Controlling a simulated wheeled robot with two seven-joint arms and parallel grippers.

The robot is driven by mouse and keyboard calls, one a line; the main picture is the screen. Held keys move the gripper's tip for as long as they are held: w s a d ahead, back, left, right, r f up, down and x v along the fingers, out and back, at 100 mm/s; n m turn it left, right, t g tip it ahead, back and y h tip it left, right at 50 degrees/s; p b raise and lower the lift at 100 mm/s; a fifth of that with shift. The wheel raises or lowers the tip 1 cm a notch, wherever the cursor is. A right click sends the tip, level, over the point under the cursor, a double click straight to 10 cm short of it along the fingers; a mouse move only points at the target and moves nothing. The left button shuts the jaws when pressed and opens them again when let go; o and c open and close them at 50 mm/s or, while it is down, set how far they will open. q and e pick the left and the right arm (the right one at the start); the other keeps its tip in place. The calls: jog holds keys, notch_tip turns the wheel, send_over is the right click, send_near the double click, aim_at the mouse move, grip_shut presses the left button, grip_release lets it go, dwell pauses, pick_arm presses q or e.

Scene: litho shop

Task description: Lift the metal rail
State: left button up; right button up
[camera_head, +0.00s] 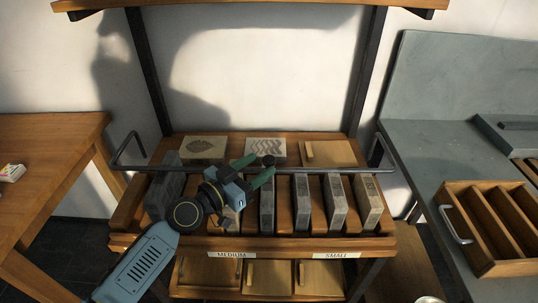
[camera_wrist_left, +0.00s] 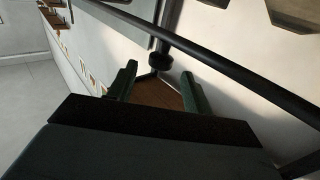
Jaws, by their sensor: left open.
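The metal rail (camera_head: 325,171) is a dark round bar running across the front of the wooden rack, with bent ends at left and right. It also crosses the left wrist view diagonally as a dark bar (camera_wrist_left: 235,78). My left gripper (camera_head: 262,165) is at the rail's middle, its two green fingers apart and nothing held between them. In the left wrist view the open fingers (camera_wrist_left: 158,72) point toward a dark knob (camera_wrist_left: 160,57) near the bar. I cannot tell whether the fingers touch the rail. My right gripper is not in view.
Grey stone blocks (camera_head: 337,205) stand in the rack (camera_head: 285,246), below and behind the rail. Patterned blocks (camera_head: 204,147) lie at its back. A wooden table (camera_head: 50,130) stands left. A grey bench (camera_head: 415,160) with a divided wooden tray (camera_head: 484,265) is right.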

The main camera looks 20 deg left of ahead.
aim_at(264, 162)
pick_arm(q)
jog(key=shift+x, duration=2.3)
grip_shut()
